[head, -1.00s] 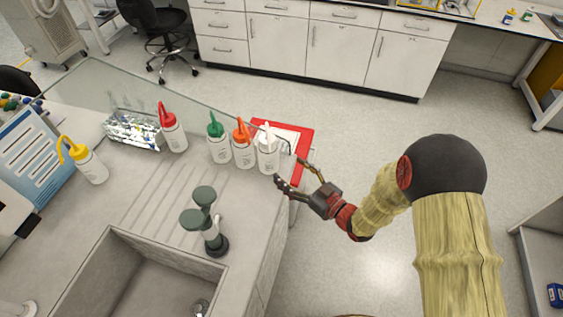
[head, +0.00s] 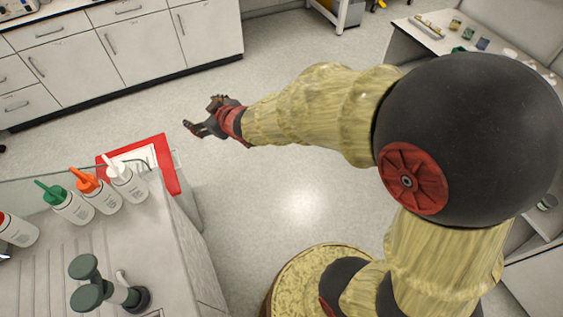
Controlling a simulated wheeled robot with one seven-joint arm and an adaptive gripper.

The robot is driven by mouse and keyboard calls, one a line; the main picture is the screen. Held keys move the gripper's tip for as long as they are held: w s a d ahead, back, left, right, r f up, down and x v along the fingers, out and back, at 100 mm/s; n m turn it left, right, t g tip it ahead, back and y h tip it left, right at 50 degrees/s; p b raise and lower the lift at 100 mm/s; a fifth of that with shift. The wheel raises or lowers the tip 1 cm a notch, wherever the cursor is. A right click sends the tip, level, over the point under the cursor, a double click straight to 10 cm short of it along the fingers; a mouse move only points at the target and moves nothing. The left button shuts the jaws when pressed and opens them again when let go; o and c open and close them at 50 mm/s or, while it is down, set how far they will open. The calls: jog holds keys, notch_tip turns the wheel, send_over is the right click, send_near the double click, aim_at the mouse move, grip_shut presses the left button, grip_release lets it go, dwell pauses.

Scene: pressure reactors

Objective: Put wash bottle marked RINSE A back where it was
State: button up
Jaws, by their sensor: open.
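Several wash bottles stand upright in a row on the counter at the left: a white-topped one (head: 131,185), an orange-topped one (head: 103,198), a green-topped one (head: 74,209) and a red-topped one (head: 20,231), cut by the picture's edge. Their labels are too small to read, so I cannot tell which is RINSE A. My gripper (head: 199,113) is open and empty, over the floor beyond the counter's end. It is clear of the white-topped bottle.
A red-bordered panel with a white sheet (head: 162,151) is at the counter corner behind the white-topped bottle. A dark green-knobbed tap (head: 113,294) stands on the counter in front. Cabinets (head: 130,60) line the back. Open floor lies between.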

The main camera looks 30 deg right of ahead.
jog(key=s+d+r+m+g+h, duration=0.1)
jog(key=s+d+r+m+h, duration=0.1)
jog(key=s+d+r, duration=0.3)
jog(key=s+d+r+m+g+h, duration=0.1)
jog(key=s+d+m, duration=0.15)
jog(key=s, duration=0.45)
jog(key=s+r+m+g, duration=0.1)
jog(key=s+g, duration=0.3)
jog(key=s, duration=1.4)
jog(key=shift+s+d+r, duration=0.15)
jog(key=shift+s+r, duration=0.05)
jog(key=shift+s, duration=0.05)
jog(key=shift+m, duration=0.25)
jog(key=shift+c, duration=0.2)
